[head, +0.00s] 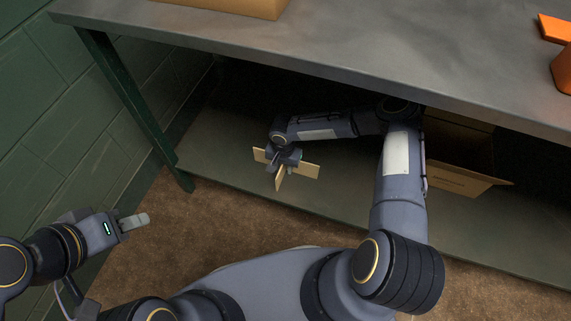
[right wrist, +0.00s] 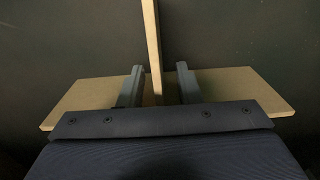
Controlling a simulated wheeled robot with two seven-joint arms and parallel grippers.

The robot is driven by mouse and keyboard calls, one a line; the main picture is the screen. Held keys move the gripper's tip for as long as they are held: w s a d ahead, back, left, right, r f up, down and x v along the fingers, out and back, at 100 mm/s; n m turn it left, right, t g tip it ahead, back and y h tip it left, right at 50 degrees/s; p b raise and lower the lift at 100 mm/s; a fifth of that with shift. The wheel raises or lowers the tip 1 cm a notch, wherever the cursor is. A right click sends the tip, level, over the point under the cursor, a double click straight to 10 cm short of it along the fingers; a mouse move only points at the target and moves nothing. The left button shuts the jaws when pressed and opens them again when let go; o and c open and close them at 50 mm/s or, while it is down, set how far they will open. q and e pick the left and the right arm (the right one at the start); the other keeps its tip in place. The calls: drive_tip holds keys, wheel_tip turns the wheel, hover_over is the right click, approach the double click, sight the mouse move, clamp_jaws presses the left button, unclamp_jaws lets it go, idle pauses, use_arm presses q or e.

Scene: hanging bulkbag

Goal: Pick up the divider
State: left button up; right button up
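The divider (head: 304,169) is a tan cardboard piece of crossed panels on the lower shelf, under the tabletop. It also shows in the right wrist view (right wrist: 152,40), with one panel pointing away and another running crosswise. My right gripper (head: 279,167) is at the divider. In the right wrist view its two fingers (right wrist: 159,84) stand on either side of the upright panel, with a gap on both sides, so it is open around it. My left gripper (head: 134,222) is out over the floor at the left, far from the divider; its finger opening is not clear.
A cardboard box (head: 458,178) with an open flap stands on the lower shelf (head: 345,205) at the right. The grey tabletop (head: 330,45) lies above my right arm. A table leg (head: 135,105) stands left of the divider. An orange object (head: 562,68) and another box (head: 235,6) are on top.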

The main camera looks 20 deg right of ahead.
clamp_jaws()
drive_tip(key=shift+r, duration=0.1)
idle(0.3)
